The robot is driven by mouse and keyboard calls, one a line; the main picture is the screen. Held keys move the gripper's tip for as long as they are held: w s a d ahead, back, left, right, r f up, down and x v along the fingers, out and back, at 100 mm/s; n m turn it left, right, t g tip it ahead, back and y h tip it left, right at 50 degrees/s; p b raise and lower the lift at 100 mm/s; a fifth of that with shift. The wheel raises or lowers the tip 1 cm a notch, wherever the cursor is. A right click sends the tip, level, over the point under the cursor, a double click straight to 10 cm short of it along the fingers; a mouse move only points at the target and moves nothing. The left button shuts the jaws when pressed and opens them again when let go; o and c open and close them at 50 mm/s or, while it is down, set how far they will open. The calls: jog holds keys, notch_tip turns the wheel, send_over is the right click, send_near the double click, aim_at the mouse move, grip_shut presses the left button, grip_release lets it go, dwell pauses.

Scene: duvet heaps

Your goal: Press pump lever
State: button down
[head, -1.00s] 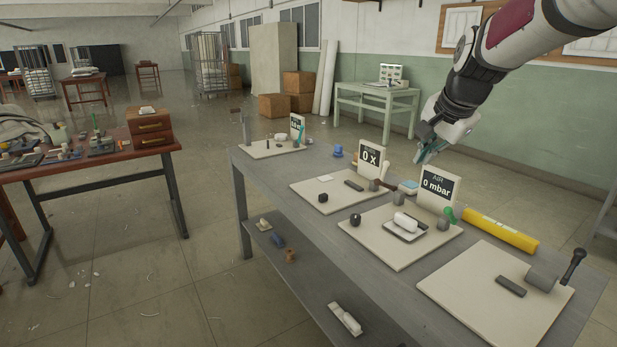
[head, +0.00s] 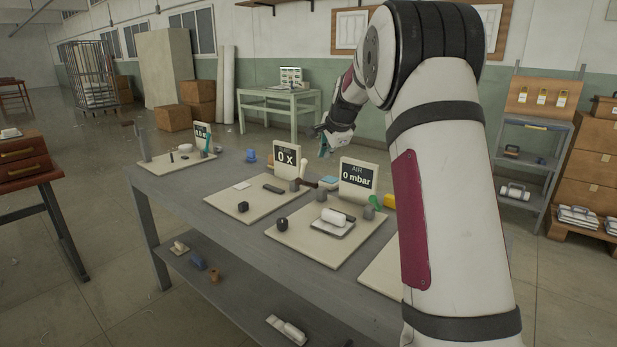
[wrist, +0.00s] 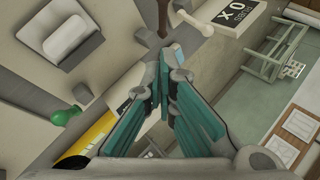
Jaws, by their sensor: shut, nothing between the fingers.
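The AIR sign (head: 359,180) reads 0 mbar and stands at the back of a pale board (head: 300,235) on the grey table. A green-ended handle (head: 375,202) sits beside that sign; it also shows at the left of the wrist view (wrist: 62,116). I cannot tell for certain whether it is the pump lever. A grey tray with a white roller-like piece (head: 333,217) lies on the same board. My gripper (head: 322,140) is shut and empty, with teal fingers, above and behind the table's far edge. In the wrist view its fingers (wrist: 165,75) point toward the signs, touching nothing.
The "0 x" sign (head: 286,158) stands left of the AIR sign, near a cream-knobbed stick (head: 304,166). A yellow cylinder (head: 389,201) lies right of the AIR sign. My arm hides most of the right-hand board. A green table (head: 270,98) stands behind.

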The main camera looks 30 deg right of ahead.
jog(key=b, duration=0.1)
send_near(306, 183)
jog(key=d+x, duration=0.1)
jog(key=x, duration=0.4)
jog(key=shift+a+f+b, duration=0.1)
jog(key=shift+a+b, duration=0.05)
jog(key=shift+b, duration=0.15)
jog(key=shift+a+f+h+b, duration=0.15)
jog(key=shift+f+h+b, duration=0.1)
jog(key=shift+h+b, duration=0.15)
